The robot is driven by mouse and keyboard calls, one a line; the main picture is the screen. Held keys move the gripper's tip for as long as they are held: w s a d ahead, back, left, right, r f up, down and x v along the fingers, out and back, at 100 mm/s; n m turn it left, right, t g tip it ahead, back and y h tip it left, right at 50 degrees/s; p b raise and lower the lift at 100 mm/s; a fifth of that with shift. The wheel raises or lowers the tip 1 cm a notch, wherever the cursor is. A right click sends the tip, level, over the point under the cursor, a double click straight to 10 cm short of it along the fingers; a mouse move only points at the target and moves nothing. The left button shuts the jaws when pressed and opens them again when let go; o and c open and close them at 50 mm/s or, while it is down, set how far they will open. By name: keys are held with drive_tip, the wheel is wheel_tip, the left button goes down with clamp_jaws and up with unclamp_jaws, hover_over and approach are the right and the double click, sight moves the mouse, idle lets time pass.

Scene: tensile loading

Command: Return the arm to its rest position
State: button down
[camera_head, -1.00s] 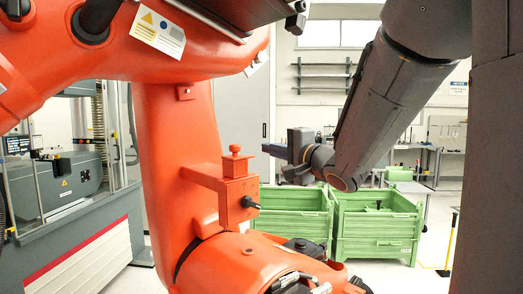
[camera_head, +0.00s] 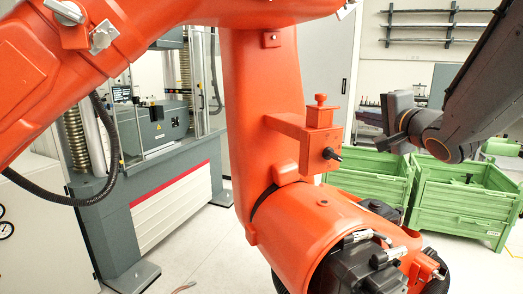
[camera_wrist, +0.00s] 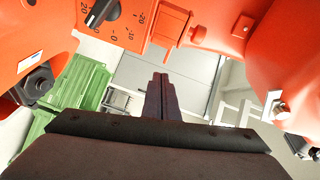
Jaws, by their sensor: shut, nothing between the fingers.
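My gripper (camera_head: 372,128) is at the right in the head view, at the end of my dark grey arm, in front of the green crates and to the right of the orange robot's column. In the wrist view my gripper's fingers (camera_wrist: 161,100) lie together in the middle, shut and empty. They point toward a pale wall and door. No held object shows in either view.
A large orange industrial robot (camera_head: 265,110) stands close by, also around the wrist view's top and sides (camera_wrist: 30,35). Green crates (camera_head: 465,200) stand behind my gripper. A grey testing machine (camera_head: 155,130) is at the left. Floor between is clear.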

wheel_tip(320, 180, down, 13)
drive_tip(key=n+g+h, duration=0.3)
drive_tip(key=g, duration=0.1)
drive_tip(key=s+a+f+n+g, duration=0.1)
drive_tip(key=s+f+n+g, duration=0.1)
drive_tip(key=f, duration=0.3)
drive_tip(key=s+a+f+n+g+b, duration=0.1)
drive_tip(key=s+a+f+n+g, duration=0.1)
drive_tip(key=s+f, duration=0.3)
drive_tip(key=s+a+f+n+g, duration=0.1)
drive_tip(key=s+a+f+g, duration=0.1)
drive_tip(key=f, duration=0.3)
drive_tip(key=shift+s+a+f+n+g, duration=0.1)
drive_tip(key=shift+s+f+n+g, duration=0.1)
drive_tip(key=shift+s, duration=0.15)
drive_tip(key=shift+s+a+f+n+g, duration=0.1)
drive_tip(key=shift+s+n, duration=0.1)
drive_tip(key=shift+s, duration=0.15)
drive_tip(key=s+a+f+n+g+y, duration=0.1)
drive_tip(key=s+a+f+n+g, duration=0.4)
drive_tip(key=s, duration=0.5)
drive_tip(key=shift+s+a+f+b, duration=0.25)
drive_tip(key=shift+s+f+b, duration=0.15)
drive_tip(key=shift+f, duration=0.25)
